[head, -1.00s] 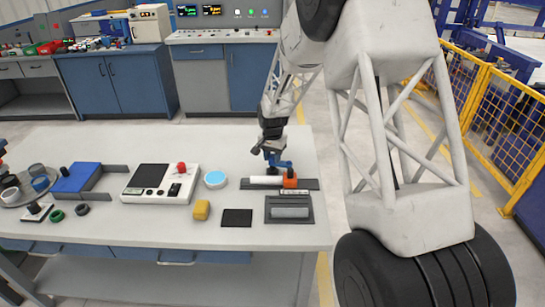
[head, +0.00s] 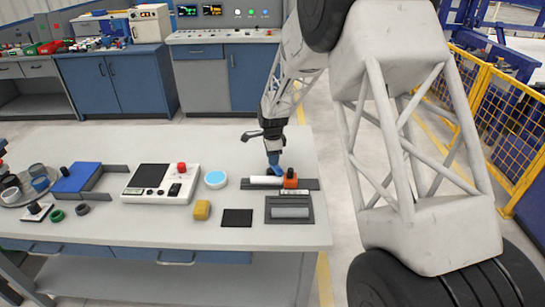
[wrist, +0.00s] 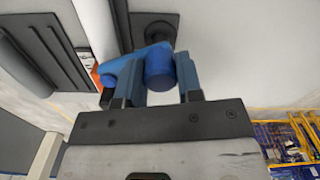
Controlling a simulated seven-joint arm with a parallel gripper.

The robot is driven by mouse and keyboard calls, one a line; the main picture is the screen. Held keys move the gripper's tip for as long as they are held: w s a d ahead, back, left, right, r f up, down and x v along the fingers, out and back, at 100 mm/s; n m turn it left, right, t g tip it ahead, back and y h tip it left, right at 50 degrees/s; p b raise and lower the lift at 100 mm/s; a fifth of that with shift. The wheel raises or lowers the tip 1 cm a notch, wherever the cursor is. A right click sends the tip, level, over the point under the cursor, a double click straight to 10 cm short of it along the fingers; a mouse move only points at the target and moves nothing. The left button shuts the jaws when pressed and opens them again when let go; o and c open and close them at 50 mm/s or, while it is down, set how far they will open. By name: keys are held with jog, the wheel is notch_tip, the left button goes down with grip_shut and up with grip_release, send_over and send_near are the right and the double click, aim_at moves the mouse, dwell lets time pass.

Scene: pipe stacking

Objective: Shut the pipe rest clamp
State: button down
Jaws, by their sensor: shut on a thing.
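The pipe rest is a dark base plate (head: 311,184) near the table's right edge. A white pipe (head: 265,180) lies on it. The orange clamp (head: 290,181) stands at the pipe's right end; a sliver of its orange shows in the wrist view (wrist: 96,77). My gripper (head: 275,168) points down just behind and left of the orange part. In the wrist view its two fingers (wrist: 153,82) are on either side of a blue rounded handle (wrist: 159,66), and it is shut on that. Whether the clamp is fully down cannot be told.
A dark tray with a grey pipe (head: 290,212) lies in front of the rest. To the left are a dark square pad (head: 237,218), a yellow block (head: 202,210), a round blue-topped disc (head: 215,179) and a white control box (head: 160,184). The table behind them is clear.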

jog(key=m, duration=0.4)
jog(key=shift+r+m, duration=0.1)
jog(key=shift+m, duration=0.3)
jog(key=c, duration=0.8)
grip_release()
jog(key=shift+r, duration=3.85)
